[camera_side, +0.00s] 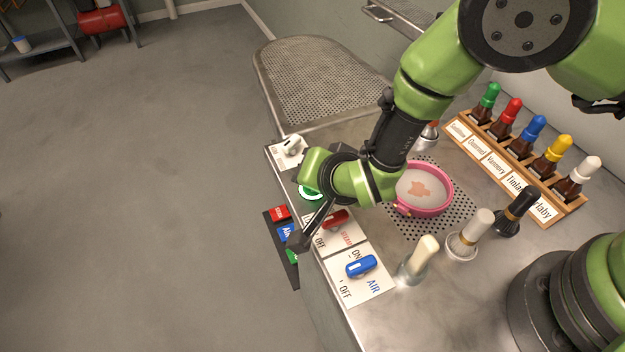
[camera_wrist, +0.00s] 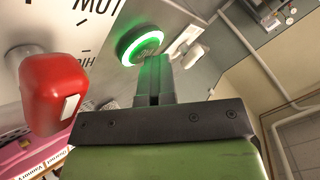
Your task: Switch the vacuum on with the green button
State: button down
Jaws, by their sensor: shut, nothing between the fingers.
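The green button (camera_wrist: 140,46) has a dark green cap inside a glowing green ring in the wrist view. In the side view the green button (camera_side: 311,193) sits on the bench top, partly covered by my wrist. My gripper (camera_wrist: 154,64) is shut with nothing in it. Its fingertips overlap the lower right edge of the button in the wrist view, and green light falls on the fingers. I cannot tell whether they touch it. In the side view my wrist hides the fingertips.
The red steam knob (camera_wrist: 55,95) stands close left of my gripper. The blue air knob (camera_side: 361,266) is nearer the front. A white switch (camera_side: 292,150) lies beyond the button. A pink-rimmed bowl (camera_side: 446,205), brushes and a bottle rack (camera_side: 548,206) stand to the right.

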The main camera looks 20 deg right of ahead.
jog(key=shift+s, duration=0.1)
jog(key=shift+r, duration=3.4)
